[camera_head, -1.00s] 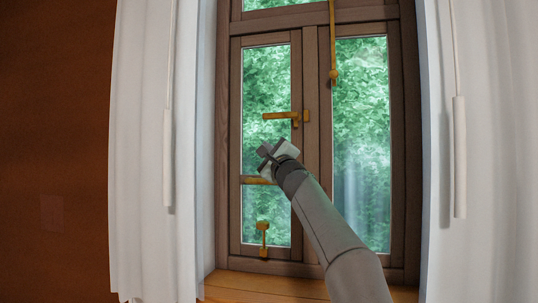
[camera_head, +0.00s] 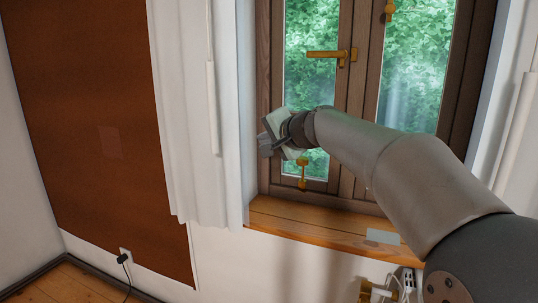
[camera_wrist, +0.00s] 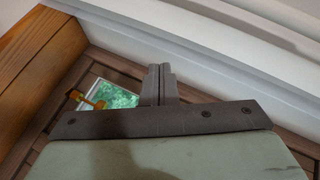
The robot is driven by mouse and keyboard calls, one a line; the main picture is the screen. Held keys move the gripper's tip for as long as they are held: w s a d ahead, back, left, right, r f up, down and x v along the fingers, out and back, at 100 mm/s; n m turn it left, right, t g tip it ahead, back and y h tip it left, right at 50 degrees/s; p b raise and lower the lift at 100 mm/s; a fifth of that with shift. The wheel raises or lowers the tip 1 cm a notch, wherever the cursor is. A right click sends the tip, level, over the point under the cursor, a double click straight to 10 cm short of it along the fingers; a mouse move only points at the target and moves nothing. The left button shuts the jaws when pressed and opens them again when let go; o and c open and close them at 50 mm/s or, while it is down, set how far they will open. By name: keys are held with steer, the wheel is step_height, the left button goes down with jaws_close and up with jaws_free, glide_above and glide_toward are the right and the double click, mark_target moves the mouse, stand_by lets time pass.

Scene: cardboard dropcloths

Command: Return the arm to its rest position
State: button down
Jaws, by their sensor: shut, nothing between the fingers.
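My gripper (camera_head: 265,143) is at the end of my grey arm, in front of the lower left part of the window in the head view. In the wrist view its two fingers (camera_wrist: 158,84) are pressed together with nothing between them. My arm reaches in from the lower right and hides part of the window and sill. The brown-framed window (camera_head: 347,95) has a brass handle (camera_head: 328,54) and a brass stay (camera_head: 302,172) low on the left sash. The stay also shows at the left in the wrist view (camera_wrist: 88,100).
A white curtain (camera_head: 185,110) hangs left of the window, close to my gripper. The wooden sill (camera_head: 300,225) runs below, with a pale flat piece (camera_head: 382,237) on it. A brown panel (camera_head: 105,100) covers the left wall. A cable (camera_head: 125,275) hangs from a socket there.

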steer(key=s+d+f+n+g+h+p, duration=0.2)
steer(key=s+d+f+g+p, duration=0.1)
steer(key=s, duration=1)
steer(key=s+d+f+n+g+h+p, duration=0.3)
steer(key=s+d+f+p, duration=0.3)
steer(key=s, duration=0.7)
steer(key=s+d+f+n+g+h+p, duration=0.2)
steer(key=s+d+f+g+p, duration=0.3)
steer(key=s, duration=0.8)
steer(key=shift+s+d+f+h+p, duration=0.2)
steer(key=shift+h+p, duration=0.1)
steer(key=shift+p, duration=0.5)
